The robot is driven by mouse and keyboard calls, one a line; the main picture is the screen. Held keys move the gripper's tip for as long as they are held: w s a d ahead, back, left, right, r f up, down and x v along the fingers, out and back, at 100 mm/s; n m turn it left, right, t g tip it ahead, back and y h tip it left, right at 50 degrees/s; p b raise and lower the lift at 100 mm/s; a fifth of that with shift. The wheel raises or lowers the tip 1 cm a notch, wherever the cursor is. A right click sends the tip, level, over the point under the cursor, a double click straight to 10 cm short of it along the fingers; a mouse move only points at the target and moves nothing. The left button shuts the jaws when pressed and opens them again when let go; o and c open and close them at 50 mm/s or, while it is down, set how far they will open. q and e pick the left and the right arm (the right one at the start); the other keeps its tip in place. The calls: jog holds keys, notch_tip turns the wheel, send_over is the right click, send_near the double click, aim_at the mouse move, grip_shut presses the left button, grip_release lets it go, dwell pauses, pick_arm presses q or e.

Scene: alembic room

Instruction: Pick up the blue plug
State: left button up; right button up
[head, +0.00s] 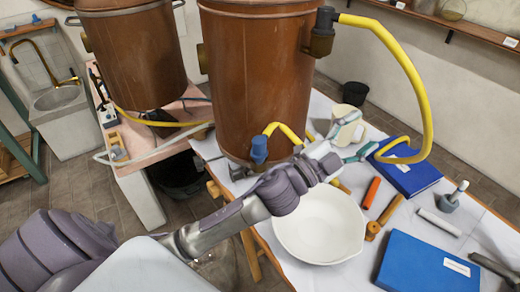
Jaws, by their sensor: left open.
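A blue plug-like fitting (259,149) sits low on the front of the copper vessel (258,85), at the end of a short yellow hose piece. I cannot tell whether it is attached or loose. My left gripper (353,135) is open, to the right of this fitting and apart from it. Its fingers point toward a cream mug (347,118), which shows between them. I cannot tell whether they touch the mug. My right gripper is not in view.
A white bowl (318,226) stands on the table below my left wrist. A yellow hose (412,70) arcs above the table. A second copper vessel (132,55) stands at the left.

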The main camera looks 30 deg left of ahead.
pick_arm(q)
jog(key=s+d+r+m+g+h, duration=0.1)
jog(key=d+r+m+g+h, duration=0.3)
jog(key=m, duration=0.3)
jog(key=s+d+r+m+g+h, duration=0.1)
jog(key=s+d+m+g+h, duration=0.2)
jog(key=m+h, duration=0.35)
jog(key=m+g+y, duration=0.9)
jog(key=g+y, duration=0.4)
jog(key=y, duration=0.7)
send_over(259, 139)
notch_tip(259, 139, down, 4)
jog(key=f, duration=0.7)
jog(key=shift+w+d+f, duration=0.2)
jog(key=shift+d+f, duration=0.1)
jog(key=shift+f, duration=0.1)
jog(key=f+p, duration=0.1)
jog(key=f, duration=0.2)
jog(key=f+p, duration=0.1)
jog(key=shift+s+a+f+p, duration=0.25)
jog(key=shift+s+f+p, duration=0.05)
jog(key=shift+f, duration=0.45)
grip_shut()
